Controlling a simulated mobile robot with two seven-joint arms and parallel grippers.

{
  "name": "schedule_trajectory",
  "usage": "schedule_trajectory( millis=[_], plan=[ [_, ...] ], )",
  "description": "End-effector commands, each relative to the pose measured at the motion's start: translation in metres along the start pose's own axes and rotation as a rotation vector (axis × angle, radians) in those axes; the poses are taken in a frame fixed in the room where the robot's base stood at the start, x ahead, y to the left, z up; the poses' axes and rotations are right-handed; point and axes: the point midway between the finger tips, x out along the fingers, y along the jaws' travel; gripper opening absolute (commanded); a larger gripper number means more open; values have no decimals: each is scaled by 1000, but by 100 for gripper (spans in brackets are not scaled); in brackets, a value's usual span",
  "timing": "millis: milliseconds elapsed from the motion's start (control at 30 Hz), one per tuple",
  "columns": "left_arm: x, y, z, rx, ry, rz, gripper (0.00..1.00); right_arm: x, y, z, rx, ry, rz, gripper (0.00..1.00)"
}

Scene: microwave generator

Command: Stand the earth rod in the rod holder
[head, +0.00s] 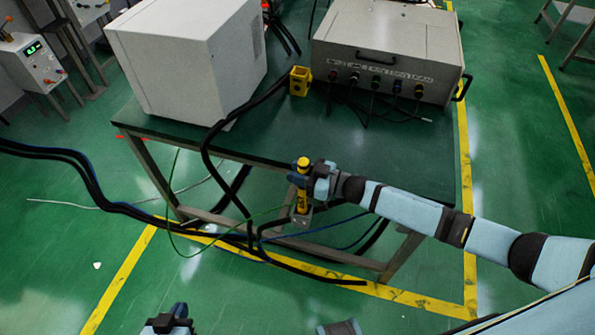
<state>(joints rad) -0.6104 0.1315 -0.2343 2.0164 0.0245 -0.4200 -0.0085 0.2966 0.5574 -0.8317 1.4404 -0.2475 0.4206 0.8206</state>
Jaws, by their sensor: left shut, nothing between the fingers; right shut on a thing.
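The earth rod (302,206) is a yellow rod with dark bands, upright at the table's front edge. My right gripper (311,181) reaches in from the right and is shut on its upper part. A thin green wire runs left from near the rod. My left gripper (170,321) is shut and empty at the bottom edge, away from the rod and partly cut off.
The green-topped table (395,150) carries a white microwave-like box (165,65), a grey generator unit (385,50) with cables, and a small yellow open block (300,81). Thick black cables (215,160) hang over the front edge and lie on the floor. The table's right front top is clear.

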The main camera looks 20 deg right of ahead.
Motion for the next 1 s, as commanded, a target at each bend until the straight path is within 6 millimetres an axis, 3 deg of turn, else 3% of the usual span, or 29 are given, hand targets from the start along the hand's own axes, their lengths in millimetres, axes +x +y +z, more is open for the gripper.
schedule_trajectory(
  millis=[767,800,900,1000],
  plan=[
    [3,0,3,0,1,-1,0,0,0,9,0,1,0,0],
    [3,0,3,0,1,-1,0,0,0,9,0,1,0,38],
    [3,0,3,0,1,-1,0,0,0,9,0,1,0,59],
    [3,0,3,0,1,0,0,0,0,9,0,1,0,59]
  ],
)
